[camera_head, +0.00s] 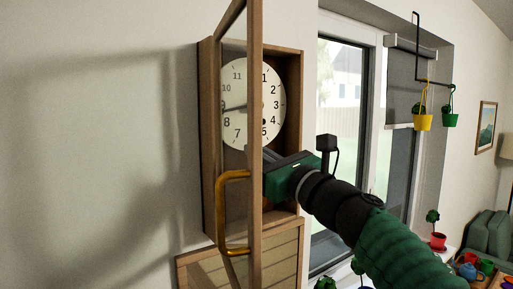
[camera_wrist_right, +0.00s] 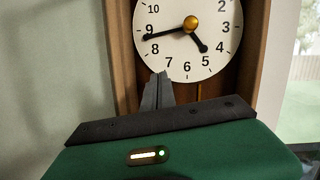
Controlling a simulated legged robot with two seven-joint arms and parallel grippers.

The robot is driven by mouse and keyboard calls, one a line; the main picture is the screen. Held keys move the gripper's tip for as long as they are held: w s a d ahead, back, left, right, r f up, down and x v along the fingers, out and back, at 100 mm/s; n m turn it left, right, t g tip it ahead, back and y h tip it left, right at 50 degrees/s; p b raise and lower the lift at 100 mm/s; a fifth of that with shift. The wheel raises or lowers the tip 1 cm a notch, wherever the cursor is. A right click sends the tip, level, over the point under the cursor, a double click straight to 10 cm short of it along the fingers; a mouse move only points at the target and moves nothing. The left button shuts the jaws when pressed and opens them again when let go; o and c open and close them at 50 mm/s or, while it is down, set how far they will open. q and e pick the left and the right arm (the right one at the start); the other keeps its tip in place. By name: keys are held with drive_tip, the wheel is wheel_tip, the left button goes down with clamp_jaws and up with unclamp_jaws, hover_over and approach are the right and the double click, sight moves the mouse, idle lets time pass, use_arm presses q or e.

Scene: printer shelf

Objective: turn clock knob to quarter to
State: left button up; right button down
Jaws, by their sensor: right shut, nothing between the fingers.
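A wooden wall clock has a round white face (camera_head: 270,88), also in the right wrist view (camera_wrist_right: 176,62). The gold knob (camera_wrist_right: 191,23) sits at its centre, where the hands meet. The long black hand (camera_wrist_right: 165,35) points left, between 8 and 9. The short hand (camera_wrist_right: 202,45) points between 4 and 5. My right gripper (camera_wrist_right: 158,76) is shut and empty, its fingertips near the lower left rim, below the 8 and left of the 7, apart from the knob. In the head view the door frame partly hides the right gripper (camera_head: 256,151). My left gripper is not in view.
The clock's glazed wooden door (camera_head: 255,215) stands open towards me, with a curved gold handle (camera_head: 222,205) on its left side. My right arm lies to the door's right. A window (camera_head: 342,100) and hanging pots (camera_head: 422,122) are farther right.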

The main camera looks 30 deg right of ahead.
drive_tip(key=w+a+r+p, duration=0.1)
drive_tip(key=w+r+p, duration=0.4)
drive_tip(key=w, duration=0.1)
drive_tip(key=shift+w+a+r+p, duration=0.3)
drive_tip(key=shift+a+p, duration=0.1)
drive_tip(key=r+m, duration=0.1)
drive_tip(key=r+m+h, duration=0.1)
drive_tip(key=shift+a+m+p, duration=0.15)
drive_tip(key=shift+m+p, duration=0.25)
drive_tip(key=shift+f, duration=0.1)
